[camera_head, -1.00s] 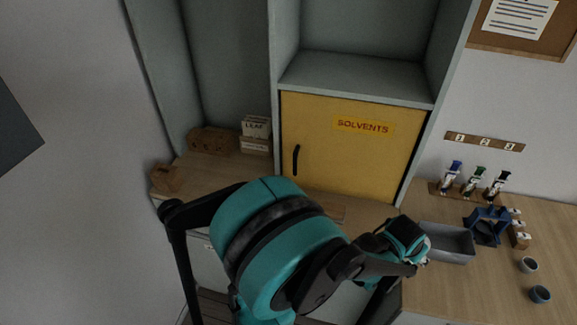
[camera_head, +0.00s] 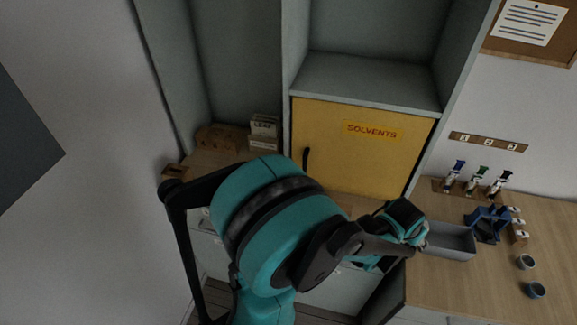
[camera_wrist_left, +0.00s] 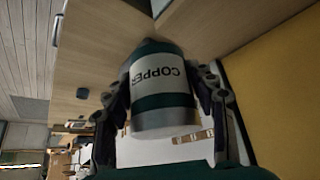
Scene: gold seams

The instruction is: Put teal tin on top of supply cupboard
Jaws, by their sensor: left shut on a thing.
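The teal tin (camera_wrist_left: 160,88) shows in the left wrist view, with a pale label reading COPPER upside down and a grey metal end. My left gripper (camera_wrist_left: 160,98) is shut on it, one finger on each side. In the head view my teal arm covers the middle, and the tin cannot be made out there. A yellow-doored cupboard (camera_head: 355,160) marked SOLVENTS stands behind my arm, set in a grey frame with an open space above it. I cannot tell whether this is the supply cupboard. My right gripper is not in view.
The wooden counter (camera_head: 450,285) runs to the right. It holds a grey tray (camera_head: 450,242), a blue stand (camera_head: 488,224), several small bottles and two small cups. A card box (camera_head: 264,132) stands left of the yellow door. The grey shelf (camera_head: 365,82) above the door looks bare.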

